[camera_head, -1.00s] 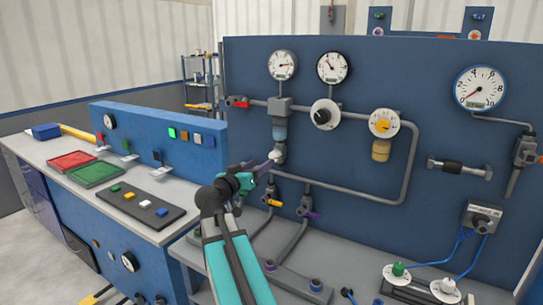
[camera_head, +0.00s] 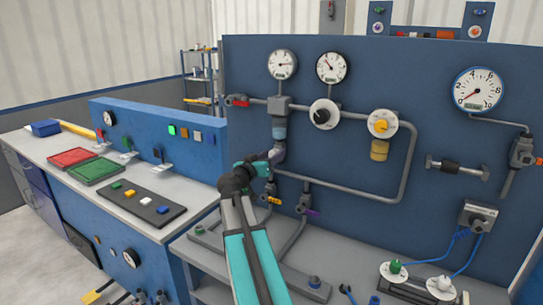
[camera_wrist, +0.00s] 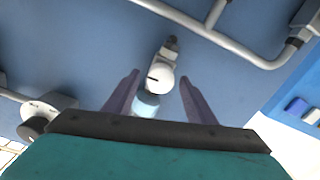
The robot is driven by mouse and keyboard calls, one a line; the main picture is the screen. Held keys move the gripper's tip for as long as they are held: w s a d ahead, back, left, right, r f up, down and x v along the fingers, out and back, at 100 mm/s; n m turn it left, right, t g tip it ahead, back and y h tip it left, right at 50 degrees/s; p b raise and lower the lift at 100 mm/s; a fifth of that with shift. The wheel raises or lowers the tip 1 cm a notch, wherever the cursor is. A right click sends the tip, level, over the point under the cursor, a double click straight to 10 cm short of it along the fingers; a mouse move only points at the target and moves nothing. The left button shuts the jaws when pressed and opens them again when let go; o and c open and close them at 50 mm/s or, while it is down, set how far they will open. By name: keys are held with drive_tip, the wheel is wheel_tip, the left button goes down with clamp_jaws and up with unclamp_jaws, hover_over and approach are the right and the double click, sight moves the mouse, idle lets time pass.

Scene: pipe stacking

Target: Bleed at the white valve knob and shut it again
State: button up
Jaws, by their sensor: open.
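The white valve knob (camera_wrist: 160,77), with a dark slot mark, shows in the wrist view on a grey pipe fitting (camera_wrist: 170,50). Just beside it is the pale blue bowl (camera_wrist: 147,105), which also shows in the head view (camera_head: 279,132). My gripper (camera_wrist: 160,80) is open, with one purple finger on each side of the knob and visible gaps between. I cannot tell how deep the fingertips reach around it. In the head view my gripper (camera_head: 276,155) is at the fitting below the bowl and hides the knob.
Grey pipes (camera_head: 340,184) run across the blue panel (camera_head: 440,120) around the fitting. An orange-handled valve (camera_head: 271,199) and a purple-handled valve (camera_head: 308,210) sit just below my gripper. A round black-knobbed regulator (camera_head: 323,114) is up to the right.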

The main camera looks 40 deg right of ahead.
drive_tip(key=c, duration=1)
drive_tip(key=shift+c, duration=0.2)
drive_tip(key=shift+f+n+b, duration=0.1)
drive_tip(key=shift+n+b, duration=0.3)
drive_tip(key=shift+b, duration=0.05)
drive_tip(key=n+b, duration=0.3)
drive_tip(key=n, duration=0.4)
drive_tip(key=shift+w+n, duration=0.15)
drive_tip(key=shift+n, duration=0.25)
drive_tip(key=n, duration=0.4)
drive_tip(key=shift+f, duration=0.1)
drive_tip(key=shift+f+n+p, duration=0.15)
drive_tip(key=shift+n+p, duration=0.85)
drive_tip(key=shift+n, duration=1.7)
